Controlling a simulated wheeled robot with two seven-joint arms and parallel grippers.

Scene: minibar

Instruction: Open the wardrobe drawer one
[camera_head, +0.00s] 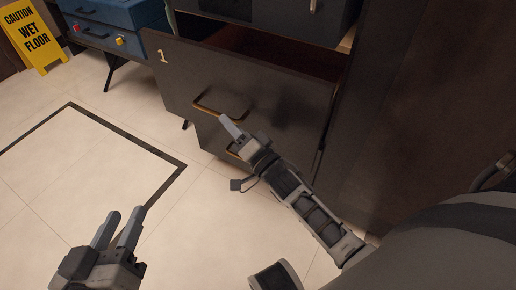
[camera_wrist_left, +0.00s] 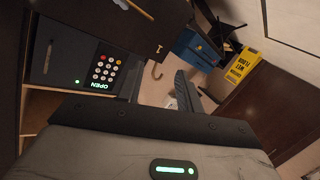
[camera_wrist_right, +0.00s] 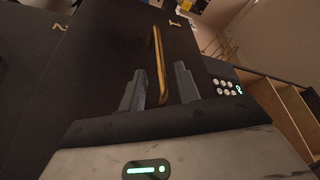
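The drawer (camera_head: 245,85) marked 1 is dark grey with a brass bar handle (camera_head: 220,108). It stands pulled out, with its dark reddish inside (camera_head: 285,52) showing above the front. My right gripper (camera_head: 228,128) is at the handle's near side. In the right wrist view the handle (camera_wrist_right: 158,60) runs between the parted fingers of the right gripper (camera_wrist_right: 160,88); contact cannot be made out. My left gripper (camera_head: 122,222) is low at the left over the floor, fingers apart and empty. The left wrist view shows its fingers (camera_wrist_left: 158,90) too.
A second brass handle (camera_head: 233,150) sits lower, partly hidden by my right gripper. A blue cabinet (camera_head: 115,28) and a yellow wet-floor sign (camera_head: 33,38) stand at the upper left. A keypad (camera_wrist_left: 105,68) shows "OPEN". The tiled floor at left is clear.

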